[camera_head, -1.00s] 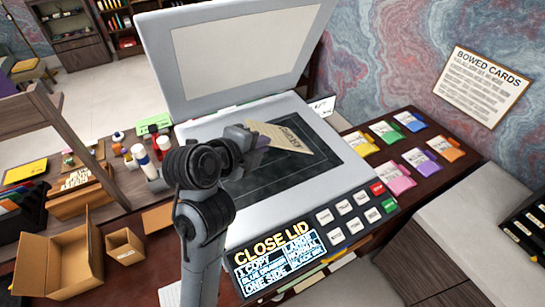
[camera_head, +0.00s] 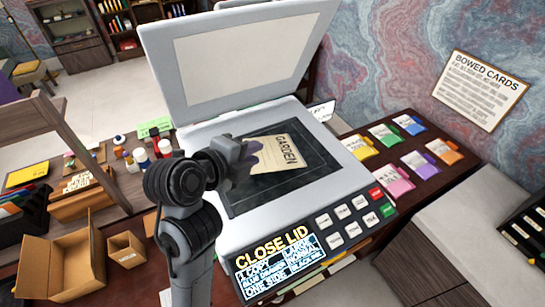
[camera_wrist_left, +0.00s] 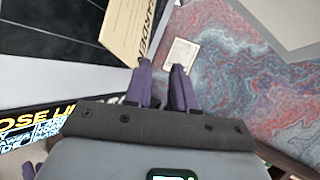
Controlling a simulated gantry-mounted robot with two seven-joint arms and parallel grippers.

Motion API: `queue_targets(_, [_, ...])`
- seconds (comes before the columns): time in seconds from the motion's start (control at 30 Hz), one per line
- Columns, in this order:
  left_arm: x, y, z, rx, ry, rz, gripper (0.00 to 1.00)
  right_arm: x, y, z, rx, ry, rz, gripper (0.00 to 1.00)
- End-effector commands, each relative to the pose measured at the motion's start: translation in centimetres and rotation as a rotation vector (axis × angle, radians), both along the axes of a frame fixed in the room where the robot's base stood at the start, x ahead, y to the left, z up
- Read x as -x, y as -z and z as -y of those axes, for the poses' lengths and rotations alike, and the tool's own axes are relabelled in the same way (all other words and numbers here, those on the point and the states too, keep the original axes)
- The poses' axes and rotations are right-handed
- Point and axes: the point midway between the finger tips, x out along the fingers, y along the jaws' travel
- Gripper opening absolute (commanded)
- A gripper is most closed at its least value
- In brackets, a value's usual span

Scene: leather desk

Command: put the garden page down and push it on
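The garden page (camera_head: 290,154), cream with the word GARDEN, appears to lie on the dark glass of the copier (camera_head: 326,190), whose lid (camera_head: 245,52) stands open. My left gripper (camera_head: 246,158) is at the page's left end. In the left wrist view, its two purple fingers (camera_wrist_left: 161,80) stand apart with a gap between them. The page (camera_wrist_left: 138,28) shows there just beyond the left fingertip, not visibly between the fingers. Whether a finger touches it I cannot tell. My right gripper is not in view.
The copier's panel (camera_head: 280,262) reads CLOSE LID, with several buttons (camera_head: 351,218) beside it. Coloured card packs (camera_head: 420,160) lie to the right. An open cardboard box (camera_head: 62,262), a smaller box (camera_head: 126,250) and bottles (camera_head: 140,157) stand to the left.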

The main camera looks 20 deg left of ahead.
Motion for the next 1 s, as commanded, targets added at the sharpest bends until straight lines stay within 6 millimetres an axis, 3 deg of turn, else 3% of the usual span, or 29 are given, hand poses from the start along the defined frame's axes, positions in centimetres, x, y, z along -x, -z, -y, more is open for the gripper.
queue_targets(0.33, [3.1,-1.8,-0.8,0.0,0.0,-0.001,0.25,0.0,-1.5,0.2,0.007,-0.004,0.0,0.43])
queue_targets(0.77, [3.7,-2.2,-0.9,0.0,-0.001,0.0,0.25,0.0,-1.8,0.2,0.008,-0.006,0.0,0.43])
queue_targets(1.0, [4.7,-6.1,-1.2,-0.001,0.0,0.002,0.25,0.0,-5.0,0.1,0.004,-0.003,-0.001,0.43])
